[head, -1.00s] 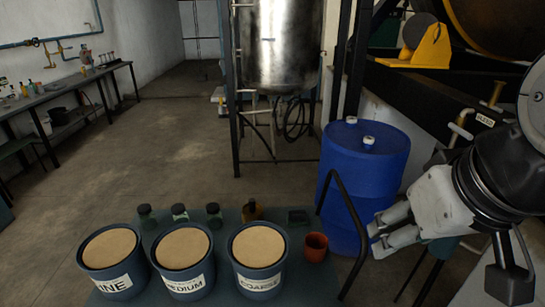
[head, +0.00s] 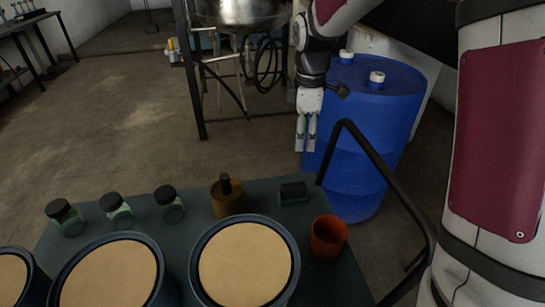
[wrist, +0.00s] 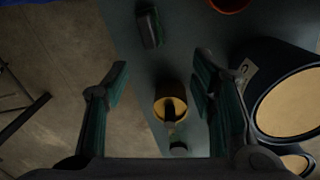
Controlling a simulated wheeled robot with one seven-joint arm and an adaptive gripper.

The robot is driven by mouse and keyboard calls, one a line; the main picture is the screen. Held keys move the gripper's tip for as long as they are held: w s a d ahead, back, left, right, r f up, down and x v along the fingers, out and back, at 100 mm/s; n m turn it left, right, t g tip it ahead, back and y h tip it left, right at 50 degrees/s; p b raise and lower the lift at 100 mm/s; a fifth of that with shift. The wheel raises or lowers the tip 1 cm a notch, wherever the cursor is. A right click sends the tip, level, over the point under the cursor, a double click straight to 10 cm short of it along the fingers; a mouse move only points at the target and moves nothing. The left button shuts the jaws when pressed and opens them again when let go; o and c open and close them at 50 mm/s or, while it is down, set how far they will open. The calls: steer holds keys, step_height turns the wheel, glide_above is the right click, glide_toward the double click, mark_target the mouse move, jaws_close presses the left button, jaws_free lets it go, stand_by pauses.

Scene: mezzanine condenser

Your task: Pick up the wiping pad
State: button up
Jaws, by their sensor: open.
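The likely wiping pad (head: 293,192) is a small dark block with a greenish side. It lies on the dark cart top near the far right corner, between the amber bottle and the orange cup. In the wrist view the pad (wrist: 150,25) is near the top, beyond my fingertips. My gripper (head: 306,145) points down above and behind the pad in the head view. It is open and empty. In the wrist view its two fingers (wrist: 163,82) stand apart, with the amber bottle below, between them in the picture.
The amber bottle (head: 227,200) stands left of the pad, and the orange cup (head: 328,237) stands right of it. Several green jars line the far edge. Large labelled tubs (head: 245,262) fill the front. A black handle rail (head: 375,160) and blue drum (head: 370,110) are at right.

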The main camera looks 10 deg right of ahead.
steer(key=w+f+n+g+b, duration=0.1)
steer(key=w+f+n+b, duration=0.3)
steer(key=f, duration=0.7)
steer(key=m, duration=0.1)
glide_above(293, 185)
step_height(293, 185, down, 8)
steer(key=shift+s+f+b, duration=0.1)
steer(key=shift+s+b, duration=0.05)
steer(key=shift+b, duration=0.2)
steer(key=shift+f+b, duration=0.8)
steer(key=shift+f, duration=2.25)
steer(key=shift+r, duration=0.1)
jaws_close()
